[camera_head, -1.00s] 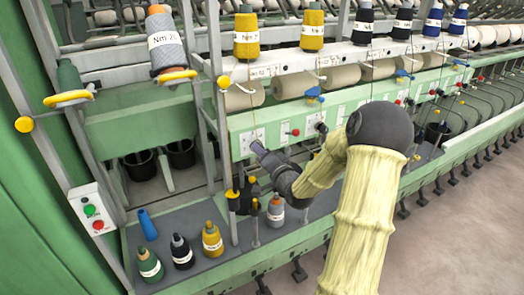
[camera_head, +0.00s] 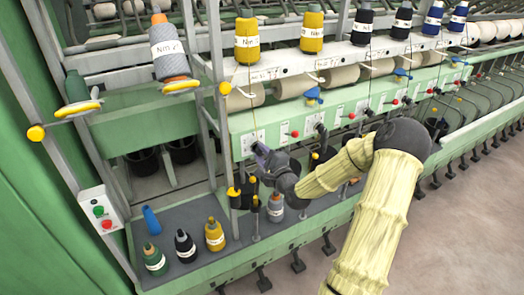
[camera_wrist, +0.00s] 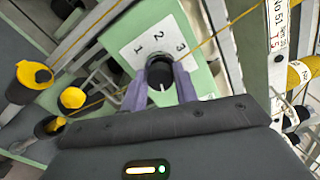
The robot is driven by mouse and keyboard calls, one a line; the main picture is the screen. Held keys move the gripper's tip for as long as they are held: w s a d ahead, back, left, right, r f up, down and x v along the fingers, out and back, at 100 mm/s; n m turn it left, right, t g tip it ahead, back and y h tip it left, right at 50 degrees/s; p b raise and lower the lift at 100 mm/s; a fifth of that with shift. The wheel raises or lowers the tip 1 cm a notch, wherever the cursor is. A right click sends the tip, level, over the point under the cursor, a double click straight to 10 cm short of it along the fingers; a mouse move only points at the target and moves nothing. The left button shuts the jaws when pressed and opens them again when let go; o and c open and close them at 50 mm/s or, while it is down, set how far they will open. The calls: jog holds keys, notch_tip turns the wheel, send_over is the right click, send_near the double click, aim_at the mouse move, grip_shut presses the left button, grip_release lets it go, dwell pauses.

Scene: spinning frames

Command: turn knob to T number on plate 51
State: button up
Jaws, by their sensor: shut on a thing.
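In the wrist view my gripper (camera_wrist: 160,80) is shut on a dark round knob (camera_wrist: 159,70), one purple-grey finger on each side. A white mark shows on the lower part of the knob, toward my palm. The knob sits on a white plate (camera_wrist: 143,52) with 1, 2 and 3 printed around it, on a green panel. A white label (camera_wrist: 278,25) at the upper right reads about "NO 51" and "T 5", tilted and partly cut off. In the head view my gripper (camera_head: 262,152) is at the leftmost white plate (camera_head: 247,140); the knob is hidden there.
More plates with knobs and red buttons (camera_head: 295,134) line the green rail to the right. Yellow-capped posts (camera_head: 234,192) stand just below my gripper. Several cones, including a yellow one (camera_head: 214,236), stand on the grey shelf. Labelled bobbins (camera_head: 246,38) stand above.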

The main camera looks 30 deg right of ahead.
jog(key=shift+m+p, duration=0.4)
jog(key=shift+m, duration=0.7)
jog(key=shift+f, duration=0.1)
jog(key=o, duration=0.9)
jog(key=shift+o, duration=0.2)
